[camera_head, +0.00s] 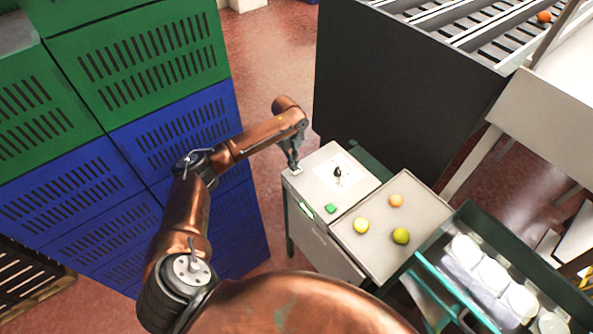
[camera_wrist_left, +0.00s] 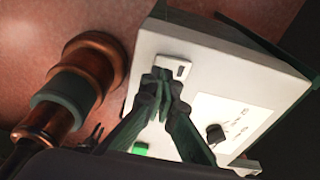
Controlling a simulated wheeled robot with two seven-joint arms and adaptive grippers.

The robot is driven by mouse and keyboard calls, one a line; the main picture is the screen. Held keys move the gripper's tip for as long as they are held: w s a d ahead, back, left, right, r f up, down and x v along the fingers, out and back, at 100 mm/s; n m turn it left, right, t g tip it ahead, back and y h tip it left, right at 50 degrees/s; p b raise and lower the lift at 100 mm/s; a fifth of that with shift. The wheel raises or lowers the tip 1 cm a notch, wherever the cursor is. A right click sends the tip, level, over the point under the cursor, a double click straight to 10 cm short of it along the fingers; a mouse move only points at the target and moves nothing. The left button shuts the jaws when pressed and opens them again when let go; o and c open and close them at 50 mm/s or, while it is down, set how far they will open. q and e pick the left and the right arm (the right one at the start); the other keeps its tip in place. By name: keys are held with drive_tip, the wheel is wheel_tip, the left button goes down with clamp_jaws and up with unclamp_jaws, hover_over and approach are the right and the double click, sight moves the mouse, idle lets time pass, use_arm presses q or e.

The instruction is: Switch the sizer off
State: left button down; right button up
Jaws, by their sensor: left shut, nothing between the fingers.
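The pale control box (camera_head: 325,190) stands in the middle of the head view, beside the dark sizer (camera_head: 400,85) with its roller top. Its top carries a black knob (camera_head: 338,172) on a white label and a green button (camera_head: 331,208). The knob also shows in the left wrist view (camera_wrist_left: 215,133). A small white switch plate (camera_wrist_left: 182,69) sits near the box's edge. My left gripper (camera_head: 295,165) is shut and empty at that corner. In the left wrist view its fingertips (camera_wrist_left: 164,80) are right beside the plate, partly covering it; I cannot tell whether they touch. My right gripper is not in view.
A tray (camera_head: 375,250) with several fruits adjoins the box. A green-edged crate (camera_head: 440,285) with white containers stands at lower right. Stacked green and blue crates (camera_head: 140,60) fill the left. Red floor (camera_head: 265,60) is clear behind my left arm.

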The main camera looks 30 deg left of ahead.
use_arm(q)
drive_tip(key=shift+f+b, duration=0.35)
drive_tip(key=shift+f, duration=0.65)
idle(0.4)
drive_tip(key=shift+r, duration=0.1)
wheel_tip(320, 180, up, 7)
drive_tip(key=p, duration=0.7)
idle(0.5)
